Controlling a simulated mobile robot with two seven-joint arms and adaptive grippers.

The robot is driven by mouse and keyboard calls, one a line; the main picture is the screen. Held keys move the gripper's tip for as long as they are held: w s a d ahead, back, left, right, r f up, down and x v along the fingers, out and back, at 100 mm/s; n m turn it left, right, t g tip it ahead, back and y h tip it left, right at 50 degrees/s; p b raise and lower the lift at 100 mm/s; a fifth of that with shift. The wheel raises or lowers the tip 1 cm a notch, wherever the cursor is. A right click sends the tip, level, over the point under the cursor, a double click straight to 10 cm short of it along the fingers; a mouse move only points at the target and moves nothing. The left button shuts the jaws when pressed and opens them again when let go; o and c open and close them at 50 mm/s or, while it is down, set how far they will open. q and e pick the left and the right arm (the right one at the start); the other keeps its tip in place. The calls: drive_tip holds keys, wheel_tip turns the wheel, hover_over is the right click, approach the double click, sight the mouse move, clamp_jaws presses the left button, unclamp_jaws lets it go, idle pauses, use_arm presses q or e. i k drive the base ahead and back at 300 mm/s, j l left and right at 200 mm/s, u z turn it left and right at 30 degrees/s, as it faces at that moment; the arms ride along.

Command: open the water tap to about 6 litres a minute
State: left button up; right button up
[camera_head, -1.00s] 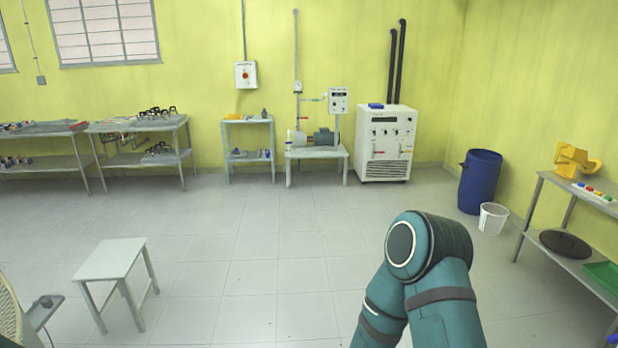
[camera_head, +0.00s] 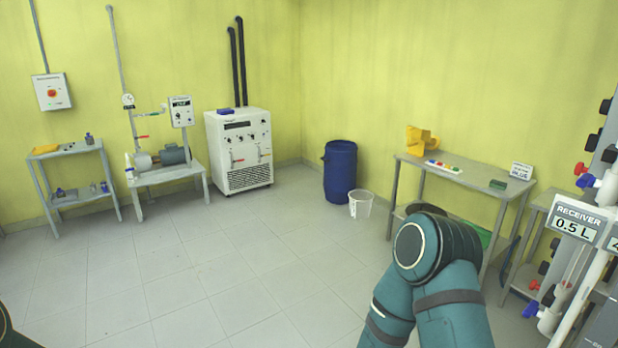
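I cannot make out for certain which fitting is the water tap. A wall pipe (camera_head: 117,50) at the left runs down past a round gauge (camera_head: 128,100) to small fittings, one with a red handle (camera_head: 142,137). A small display box (camera_head: 181,111) stands beside it; its figures are too small to read. At the right edge a frame with glassware carries blue and red knobs and a sign (camera_head: 577,222) reading "RECEIVER 0.5 L".
A pump (camera_head: 172,154) sits on a low bench. A white cabinet unit (camera_head: 239,150), a blue barrel (camera_head: 340,171) and a white bucket (camera_head: 360,205) stand along the walls. A grey table (camera_head: 465,180) holds a yellow object (camera_head: 421,141). The tiled floor (camera_head: 220,270) at centre left is clear.

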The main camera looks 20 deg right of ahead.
sight(532, 308)
drive_tip(key=i+z, duration=0.2)
drive_tip(key=z, duration=0.25)
drive_tip(key=i+j+z, duration=0.2)
drive_tip(key=z, duration=0.25)
drive_tip(key=i+j+z, duration=0.15)
drive_tip(key=z, duration=0.25)
drive_tip(key=i+j+z, duration=0.15)
drive_tip(key=z, duration=0.25)
drive_tip(key=i+j+z, duration=0.15)
drive_tip(key=z, duration=0.25)
drive_tip(key=i+j+z, duration=0.15)
drive_tip(key=z, duration=0.25)
drive_tip(key=i+j+z, duration=0.2)
drive_tip(key=j+z, duration=0.2)
drive_tip(key=j, duration=0.15)
drive_tip(key=i+u, duration=0.1)
drive_tip(key=u, duration=0.35)
drive_tip(key=i+j+u, duration=0.1)
drive_tip(key=u, duration=0.4)
